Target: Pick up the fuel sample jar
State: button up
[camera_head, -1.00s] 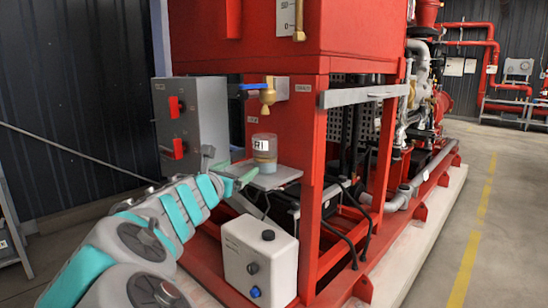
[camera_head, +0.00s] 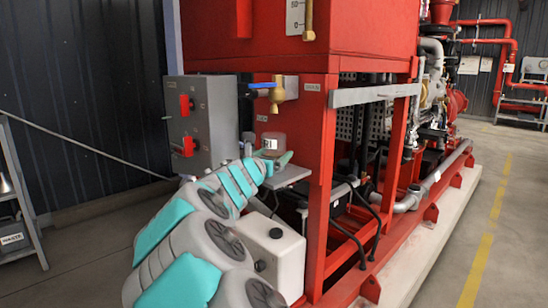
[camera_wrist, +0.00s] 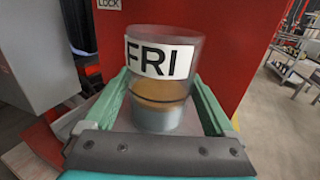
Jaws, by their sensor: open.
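The fuel sample jar (camera_wrist: 160,80) is a clear cylinder with a white FRI label and amber liquid low inside. It stands upright on a small grey shelf (camera_head: 289,176) below a brass tap. In the wrist view my gripper (camera_wrist: 163,95) is open, with one green finger on each side of the jar. I cannot tell whether the fingers touch it. In the head view the jar (camera_head: 273,142) is partly hidden behind my gripper (camera_head: 270,162).
A brass tap with a blue lever (camera_head: 276,92) hangs just above the jar. A grey box with red switches (camera_head: 200,122) stands to the left. A red frame post (camera_head: 318,190) is close on the right. A white box (camera_head: 275,255) sits below the shelf.

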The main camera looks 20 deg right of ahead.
aim_at(278, 152)
jog(key=x, duration=0.3)
jog(key=shift+w+d+f, duration=0.1)
jog(key=c, duration=1.3)
